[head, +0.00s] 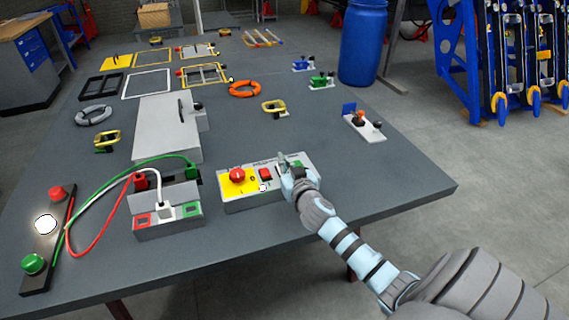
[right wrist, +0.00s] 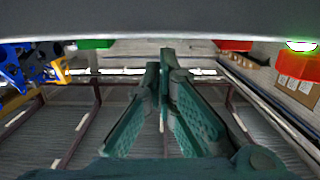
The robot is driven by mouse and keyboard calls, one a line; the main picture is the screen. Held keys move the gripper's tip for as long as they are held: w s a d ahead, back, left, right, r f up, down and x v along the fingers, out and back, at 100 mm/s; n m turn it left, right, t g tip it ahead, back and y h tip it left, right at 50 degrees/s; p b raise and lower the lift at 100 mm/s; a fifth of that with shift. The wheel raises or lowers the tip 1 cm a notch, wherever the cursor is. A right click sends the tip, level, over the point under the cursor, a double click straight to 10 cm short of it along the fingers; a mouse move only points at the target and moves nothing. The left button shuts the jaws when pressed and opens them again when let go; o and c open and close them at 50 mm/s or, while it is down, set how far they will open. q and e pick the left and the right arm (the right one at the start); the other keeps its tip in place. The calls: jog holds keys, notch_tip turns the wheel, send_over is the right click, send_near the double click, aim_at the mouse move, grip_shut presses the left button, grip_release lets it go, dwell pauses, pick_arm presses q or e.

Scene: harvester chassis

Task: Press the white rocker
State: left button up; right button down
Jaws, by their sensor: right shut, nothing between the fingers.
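The control box (head: 252,201) sits on the grey table near its front. It has a red mushroom button (head: 237,175) on a yellow panel, a red square button (head: 265,174) and a green part (head: 298,164). A small white piece (head: 263,187), which looks like the white rocker, shows on the box below the red square button. My right gripper (head: 284,161) is at the right end of the box and covers part of it. Its fingers (right wrist: 165,62) are shut and empty in the right wrist view. I cannot tell whether they touch the box. My left gripper is out of view.
Left of the box stands a socket box (head: 168,229) with red, green and white cables. A dark strip (head: 52,245) with red, white and green buttons lies farther left. A joystick plate (head: 364,125) is at the right. The table's front right corner is clear.

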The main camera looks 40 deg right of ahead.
jog(key=shift+w+d+f+b, duration=0.1)
jog(key=shift+w+f+b, duration=0.1)
jog(key=shift+f+b, duration=0.15)
jog(key=shift+p, duration=0.4)
notch_tip(320, 180, up, 5)
jog(key=p, duration=0.4)
jog(key=shift+w+r+p, duration=0.1)
jog(key=shift+p, duration=0.2)
jog(key=r+v, duration=0.1)
jog(key=v, duration=0.8)
jog(key=shift+r, duration=0.15)
